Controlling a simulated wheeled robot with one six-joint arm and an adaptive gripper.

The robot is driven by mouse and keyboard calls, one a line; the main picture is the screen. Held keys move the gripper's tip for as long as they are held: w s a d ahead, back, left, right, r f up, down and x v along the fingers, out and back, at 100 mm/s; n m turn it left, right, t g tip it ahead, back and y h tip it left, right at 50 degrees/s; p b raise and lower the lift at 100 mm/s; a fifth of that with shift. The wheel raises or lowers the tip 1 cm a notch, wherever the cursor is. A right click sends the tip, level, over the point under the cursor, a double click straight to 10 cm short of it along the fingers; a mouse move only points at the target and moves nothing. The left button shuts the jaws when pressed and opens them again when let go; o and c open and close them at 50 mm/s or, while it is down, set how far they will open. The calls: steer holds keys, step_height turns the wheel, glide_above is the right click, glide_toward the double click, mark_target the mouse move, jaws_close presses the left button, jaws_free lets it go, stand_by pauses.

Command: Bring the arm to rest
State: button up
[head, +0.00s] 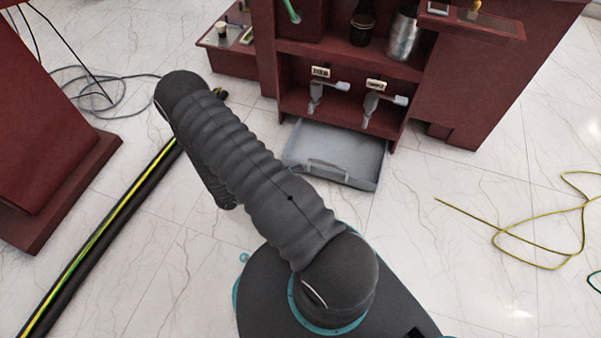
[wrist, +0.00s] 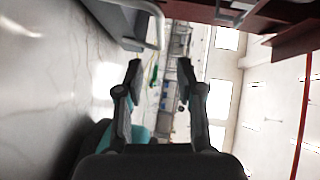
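My arm shows in the head view as a dark ribbed link that rises from my base and bends at the upper left. A second dark link hangs down behind it. My gripper is hidden in the head view. In the wrist view my gripper (wrist: 159,75) has its two fingers spread wide apart with nothing between them. It is open and empty. The wrist picture is turned on its side, with the pale floor along the left.
A dark red cabinet (head: 463,85) stands ahead, with a grey drawer (head: 335,150) at its foot. The drawer's handle appears close by in the wrist view (wrist: 160,25). A striped black hose (head: 100,232) lies left; a yellow-green cable (head: 525,262) lies right.

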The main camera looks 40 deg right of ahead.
stand_by(0.5)
steer(key=s+a+m+g+y, duration=0.2)
steer(key=s+m+g+y, duration=0.15)
steer(key=s+m, duration=0.5)
steer(key=w+a+r+m+t+y+p, duration=0.1)
steer(key=a+r+m+t+y+p, duration=0.35)
steer(key=r+m, duration=1)
steer(key=w+a+r+m+y+p, duration=0.1)
steer(key=a+r+m+y, duration=0.85)
steer(key=r, duration=0.85)
steer(key=s+r+m+t+p, duration=0.1)
steer(key=s+r+t, duration=0.1)
steer(key=r, duration=0.8)
steer(key=s+r+m+t+h+p, duration=0.1)
steer(key=r+t, duration=0.4)
steer(key=r, duration=0.5)
steer(key=s+m+p, duration=0.1)
steer(key=s, duration=0.1)
steer(key=shift+s+d+r+p, duration=0.15)
steer(key=shift+s+d+p, duration=0.15)
steer(key=shift+s, duration=0.05)
